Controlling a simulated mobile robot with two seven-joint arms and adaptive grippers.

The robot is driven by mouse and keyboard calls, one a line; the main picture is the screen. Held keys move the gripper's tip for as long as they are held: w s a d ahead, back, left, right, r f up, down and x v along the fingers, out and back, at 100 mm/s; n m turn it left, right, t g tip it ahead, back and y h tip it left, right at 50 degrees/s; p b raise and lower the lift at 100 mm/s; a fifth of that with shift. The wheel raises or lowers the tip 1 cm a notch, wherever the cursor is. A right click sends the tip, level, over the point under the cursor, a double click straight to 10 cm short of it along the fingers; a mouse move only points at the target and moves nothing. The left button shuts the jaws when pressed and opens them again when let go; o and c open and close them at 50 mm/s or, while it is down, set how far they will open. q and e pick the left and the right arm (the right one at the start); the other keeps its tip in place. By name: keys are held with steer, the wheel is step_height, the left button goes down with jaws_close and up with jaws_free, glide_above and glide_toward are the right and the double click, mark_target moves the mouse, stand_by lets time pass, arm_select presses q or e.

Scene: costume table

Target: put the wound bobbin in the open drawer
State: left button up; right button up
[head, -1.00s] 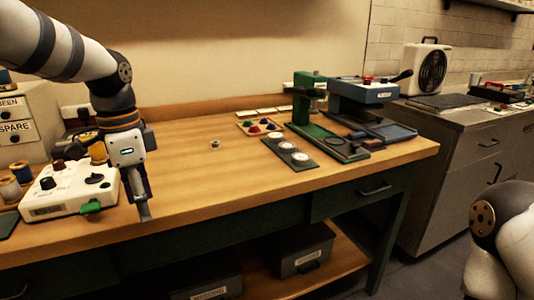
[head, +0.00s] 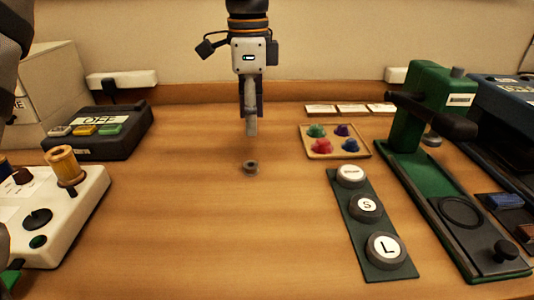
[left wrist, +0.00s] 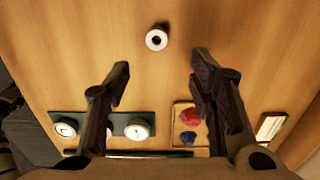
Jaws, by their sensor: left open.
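A small round bobbin (head: 250,168) with a pale rim and dark centre hole sits on the wooden table; in the left wrist view it is a white ring (left wrist: 156,40). I cannot make out any thread on it. My left gripper (head: 251,132) points down just behind and above the bobbin in the head view, apart from it. In the left wrist view its two fingers (left wrist: 158,72) are spread and empty, with the bobbin beyond their tips. No open drawer shows clearly; a pale cabinet (head: 65,75) stands at the left. My right gripper is out of view.
A white machine (head: 75,215) with a wooden spool (head: 65,165) and a dark switch box (head: 100,133) are at left. A tray of coloured pieces (head: 310,153), a strip of round weights (head: 345,205) and a green press (head: 425,100) stand right. Table around the bobbin is clear.

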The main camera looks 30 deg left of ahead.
mark_target(251, 167)
arm_select(q)
steer(key=f, duration=0.9)
steer(key=shift+s+a+f, duration=0.1)
steer(key=shift+s+f, duration=0.1)
steer(key=shift+s, duration=0.2)
steer(key=shift+f, duration=0.45)
steer(key=shift+w, duration=0.1)
steer(key=c, duration=1.1)
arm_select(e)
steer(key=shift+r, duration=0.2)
arm_select(q)
steer(key=shift+r, duration=0.1)
